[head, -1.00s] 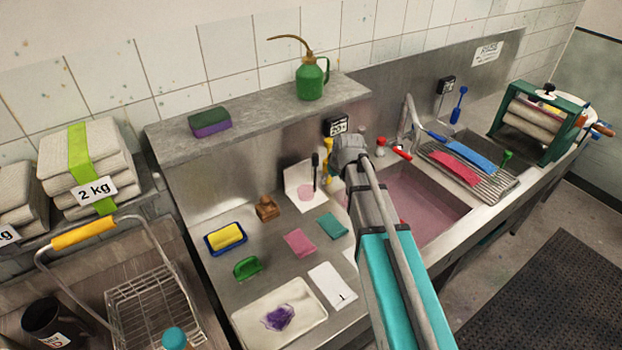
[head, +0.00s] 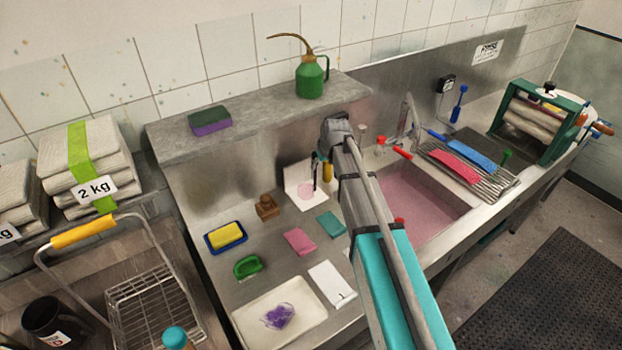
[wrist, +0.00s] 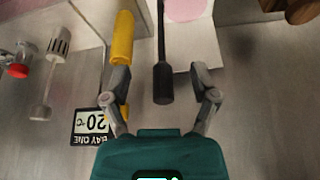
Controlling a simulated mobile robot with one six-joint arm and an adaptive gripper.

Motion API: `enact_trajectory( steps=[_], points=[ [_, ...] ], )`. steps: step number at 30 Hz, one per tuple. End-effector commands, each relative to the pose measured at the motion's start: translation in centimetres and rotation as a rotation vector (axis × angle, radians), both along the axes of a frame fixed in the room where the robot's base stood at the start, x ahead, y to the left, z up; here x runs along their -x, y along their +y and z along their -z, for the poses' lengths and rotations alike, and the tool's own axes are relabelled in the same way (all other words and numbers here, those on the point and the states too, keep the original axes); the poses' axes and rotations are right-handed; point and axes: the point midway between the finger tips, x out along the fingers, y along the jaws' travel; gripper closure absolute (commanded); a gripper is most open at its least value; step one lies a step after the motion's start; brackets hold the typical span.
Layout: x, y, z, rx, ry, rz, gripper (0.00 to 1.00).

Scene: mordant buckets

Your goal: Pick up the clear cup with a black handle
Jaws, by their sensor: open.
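The clear cup (head: 305,188) with pink in it is by a white card near the back panel, its black handle standing up. In the wrist view the pink round of the cup (wrist: 186,9) is at the top edge, partly cut off. Its black handle (wrist: 162,82) hangs down the middle of that picture. My gripper (wrist: 161,76) is open, with one finger on each side of the handle's end. I cannot tell the depth between fingers and handle. In the head view my arm hides most of the gripper.
A yellow-handled tool (wrist: 122,40) overlaps my left finger in the wrist view; contact is unclear. The "20" sign (wrist: 91,126) is below it. A shelf (head: 270,113) runs above the counter. A sink with pink liquid (head: 425,205) lies to the right.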

Motion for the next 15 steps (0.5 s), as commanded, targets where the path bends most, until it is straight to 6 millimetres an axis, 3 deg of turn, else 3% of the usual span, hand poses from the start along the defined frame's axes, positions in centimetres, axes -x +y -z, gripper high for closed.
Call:
enact_trajectory(
  steps=[15],
  points=[
    [-0.99, 0.46, 0.0, 0.0, 0.0, -0.001, 0.23]
  ],
)
